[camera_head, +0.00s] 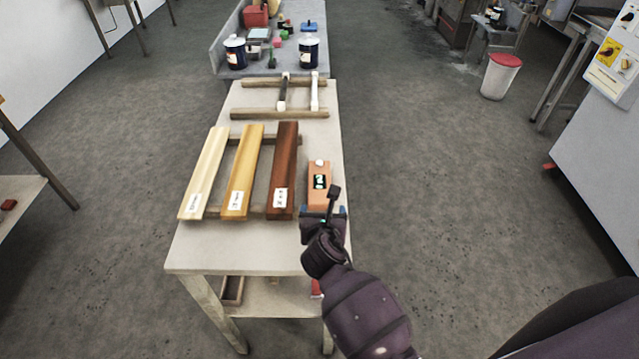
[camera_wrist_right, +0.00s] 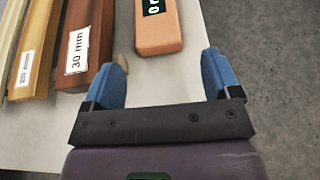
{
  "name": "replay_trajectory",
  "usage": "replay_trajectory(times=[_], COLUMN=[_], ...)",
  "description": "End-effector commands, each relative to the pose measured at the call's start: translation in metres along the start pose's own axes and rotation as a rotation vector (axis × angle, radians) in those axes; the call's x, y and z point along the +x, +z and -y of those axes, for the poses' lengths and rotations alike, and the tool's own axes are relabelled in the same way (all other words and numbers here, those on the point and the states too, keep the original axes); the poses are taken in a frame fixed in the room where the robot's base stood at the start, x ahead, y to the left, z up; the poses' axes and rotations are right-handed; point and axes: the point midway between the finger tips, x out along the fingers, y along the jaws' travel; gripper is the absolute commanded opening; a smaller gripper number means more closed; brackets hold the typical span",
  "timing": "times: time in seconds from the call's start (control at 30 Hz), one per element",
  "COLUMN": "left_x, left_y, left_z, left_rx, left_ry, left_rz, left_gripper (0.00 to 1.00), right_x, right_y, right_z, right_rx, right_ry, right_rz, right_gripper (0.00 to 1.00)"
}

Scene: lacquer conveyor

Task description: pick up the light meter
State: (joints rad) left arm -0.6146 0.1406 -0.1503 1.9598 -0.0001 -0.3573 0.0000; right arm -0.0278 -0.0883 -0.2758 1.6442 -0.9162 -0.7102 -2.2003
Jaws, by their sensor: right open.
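The light meter (camera_head: 319,178) is an orange block with a dark display and a white knob on its far end. It lies on the table right of the dark brown profile. In the right wrist view its near part (camera_wrist_right: 157,38) shows ahead of the fingers, and its far end is out of the picture. My right gripper (camera_head: 323,212) is at the meter's near end. In the wrist view the blue fingers of this gripper (camera_wrist_right: 162,78) are spread apart, with nothing between them; the meter lies just beyond. My left gripper is not in view.
Three labelled profiles, pale (camera_head: 205,170), yellow (camera_head: 243,170) and dark brown (camera_head: 284,165), lie on wooden strips left of the meter. The table's (camera_head: 225,255) right edge is close to the meter. Jars (camera_head: 308,52) stand on the grey surface beyond.

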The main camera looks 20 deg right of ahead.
Motion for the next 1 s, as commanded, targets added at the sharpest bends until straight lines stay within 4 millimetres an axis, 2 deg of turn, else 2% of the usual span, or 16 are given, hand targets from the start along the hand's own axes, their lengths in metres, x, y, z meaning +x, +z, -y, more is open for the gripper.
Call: replay_trajectory(times=[0.33, 0.67, 1.0], left_x=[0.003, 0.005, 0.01], left_y=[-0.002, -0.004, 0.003], left_z=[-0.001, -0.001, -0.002], left_rx=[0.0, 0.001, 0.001], left_ry=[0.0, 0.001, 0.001], left_rz=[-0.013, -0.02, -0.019], left_gripper=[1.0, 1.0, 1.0], right_x=[0.043, 0.065, 0.104], right_y=[0.001, 0.0, -0.001], right_z=[-0.004, -0.005, -0.007], right_rx=[-0.03, -0.026, -0.026], right_ry=[0.006, 0.006, 0.006], right_rz=[0.007, 0.005, 0.006], right_gripper=[0.83, 0.83, 0.83])
